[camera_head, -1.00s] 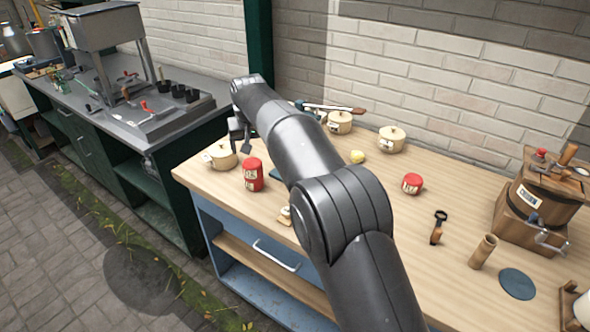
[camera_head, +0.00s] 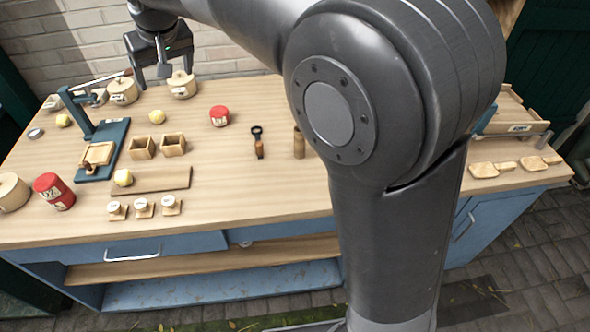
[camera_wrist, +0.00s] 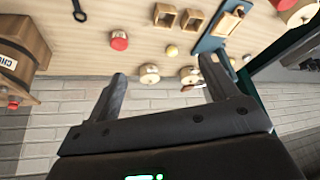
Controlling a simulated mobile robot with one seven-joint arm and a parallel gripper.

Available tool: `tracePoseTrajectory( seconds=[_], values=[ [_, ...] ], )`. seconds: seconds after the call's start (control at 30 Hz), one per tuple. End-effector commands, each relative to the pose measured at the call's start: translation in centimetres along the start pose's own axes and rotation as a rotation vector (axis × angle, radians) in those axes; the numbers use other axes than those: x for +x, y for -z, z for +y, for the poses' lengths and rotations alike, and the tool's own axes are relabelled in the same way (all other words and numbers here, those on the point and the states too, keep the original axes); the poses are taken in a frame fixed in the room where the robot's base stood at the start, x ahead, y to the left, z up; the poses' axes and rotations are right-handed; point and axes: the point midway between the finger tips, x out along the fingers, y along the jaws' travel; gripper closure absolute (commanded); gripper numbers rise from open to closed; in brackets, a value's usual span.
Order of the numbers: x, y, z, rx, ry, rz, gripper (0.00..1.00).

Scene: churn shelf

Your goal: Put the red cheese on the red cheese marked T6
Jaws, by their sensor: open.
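One red cheese (camera_head: 219,115), short and round with a pale label, sits alone on the wooden worktop (camera_head: 270,190) in the middle; it also shows in the wrist view (camera_wrist: 119,40). A taller red cylinder (camera_head: 54,191) with pale markings stands near the left front; I cannot tell whether it is one cheese or two stacked. I cannot read T6 surely on either. My gripper (camera_head: 162,75) is open and empty at the back, near the brick wall and the lidded pots, apart from both red things. Its two fingers also show in the wrist view (camera_wrist: 165,78).
Lidded cream pots (camera_head: 182,84) stand at the back. A blue press (camera_head: 105,150), small wooden boxes (camera_head: 173,145) and a board (camera_head: 150,180) with a yellow ball lie left of centre. A bottle opener (camera_head: 258,142) lies right of the lone cheese. The front centre is clear.

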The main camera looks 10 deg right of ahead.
Motion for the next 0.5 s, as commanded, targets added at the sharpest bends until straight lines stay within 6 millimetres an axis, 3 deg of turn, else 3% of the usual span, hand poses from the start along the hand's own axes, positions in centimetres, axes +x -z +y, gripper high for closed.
tracePoseTrajectory(
  seconds=[0.03,0.2,0.5],
  values=[
    [-1.6,-1.6,2.3,0.03,-0.012,0.008,0.21],
    [-5.3,-7.5,8.0,0.112,-0.05,0.022,0.21],
    [-9.5,-20.1,14.4,0.252,-0.126,0.046,0.21]
  ],
)
